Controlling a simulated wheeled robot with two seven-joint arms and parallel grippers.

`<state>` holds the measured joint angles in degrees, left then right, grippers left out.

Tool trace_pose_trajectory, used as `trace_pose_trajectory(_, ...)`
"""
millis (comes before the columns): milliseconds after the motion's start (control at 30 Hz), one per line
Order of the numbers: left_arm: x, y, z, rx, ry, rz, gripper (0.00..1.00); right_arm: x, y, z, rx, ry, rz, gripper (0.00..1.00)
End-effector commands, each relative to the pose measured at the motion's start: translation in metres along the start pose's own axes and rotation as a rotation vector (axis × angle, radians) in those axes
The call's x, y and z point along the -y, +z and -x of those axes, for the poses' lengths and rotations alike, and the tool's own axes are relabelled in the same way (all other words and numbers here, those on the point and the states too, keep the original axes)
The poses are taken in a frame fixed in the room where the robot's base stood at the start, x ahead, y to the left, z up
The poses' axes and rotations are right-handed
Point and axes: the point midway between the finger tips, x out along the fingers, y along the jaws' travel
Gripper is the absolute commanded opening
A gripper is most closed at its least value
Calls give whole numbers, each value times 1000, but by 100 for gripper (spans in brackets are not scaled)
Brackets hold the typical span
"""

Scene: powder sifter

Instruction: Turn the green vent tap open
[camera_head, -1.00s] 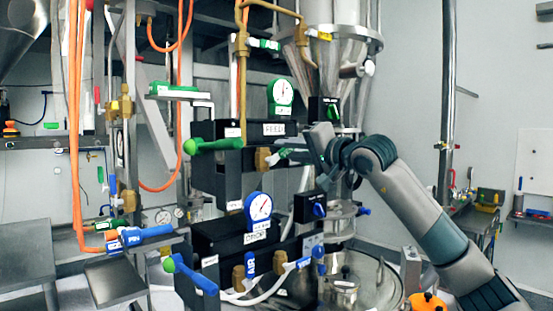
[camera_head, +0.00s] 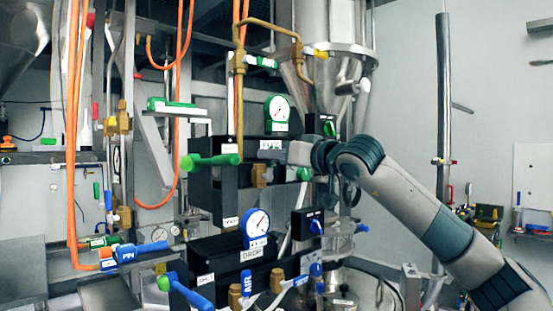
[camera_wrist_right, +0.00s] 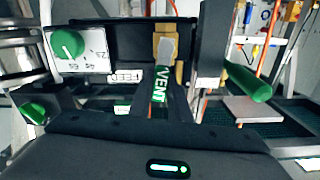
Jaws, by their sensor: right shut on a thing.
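The vent tap (camera_head: 304,174) shows its green handle end just right of a brass valve (camera_head: 258,175), below the upper gauge. In the right wrist view its lever (camera_wrist_right: 158,92) carries a green VENT label and runs from a brass valve body (camera_wrist_right: 167,50) toward me. My right gripper (camera_head: 293,156) is at this lever and shut on it. Its fingertips are mostly hidden in the head view. My left gripper is not in view.
A large green lever (camera_head: 210,160) sticks out to the left of the black upper box. A green-rimmed gauge (camera_head: 277,109) stands above it. A blue-rimmed gauge (camera_head: 257,222) and a blue lever (camera_head: 187,292) are below. A steel hopper (camera_head: 335,50) stands behind my right arm.

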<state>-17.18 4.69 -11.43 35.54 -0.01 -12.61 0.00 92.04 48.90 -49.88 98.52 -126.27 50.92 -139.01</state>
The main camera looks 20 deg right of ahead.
Motion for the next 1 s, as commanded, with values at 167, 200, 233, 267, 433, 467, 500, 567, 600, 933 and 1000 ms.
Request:
trace_pose_trajectory(167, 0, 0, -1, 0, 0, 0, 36, 5, 3, -1, 5, -1, 97, 0)
trace_pose_trajectory(200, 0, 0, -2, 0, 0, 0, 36, 6, 3, -1, 5, -1, 111, 0)
trace_pose_trajectory(233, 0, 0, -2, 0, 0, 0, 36, 7, 4, -1, 5, -1, 121, 0)
trace_pose_trajectory(267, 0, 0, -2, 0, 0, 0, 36, 7, 4, -1, 5, -1, 130, 0)
trace_pose_trajectory(433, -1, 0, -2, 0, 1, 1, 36, 8, 4, -1, 5, -1, 158, 0)
trace_pose_trajectory(467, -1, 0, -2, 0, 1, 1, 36, 9, 4, -1, 5, -1, 160, 0)
trace_pose_trajectory(500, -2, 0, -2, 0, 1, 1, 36, 9, 4, -1, 5, -1, 162, 0)
trace_pose_trajectory(567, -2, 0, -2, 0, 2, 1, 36, 9, 4, -1, 5, -1, 163, 0)
trace_pose_trajectory(600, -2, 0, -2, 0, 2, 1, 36, 9, 4, -1, 5, -1, 163, 0)
trace_pose_trajectory(933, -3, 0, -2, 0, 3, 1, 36, 9, 4, -1, 5, -1, 161, 36)
trace_pose_trajectory(1000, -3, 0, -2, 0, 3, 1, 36, 9, 3, -1, 4, -1, 161, 36)
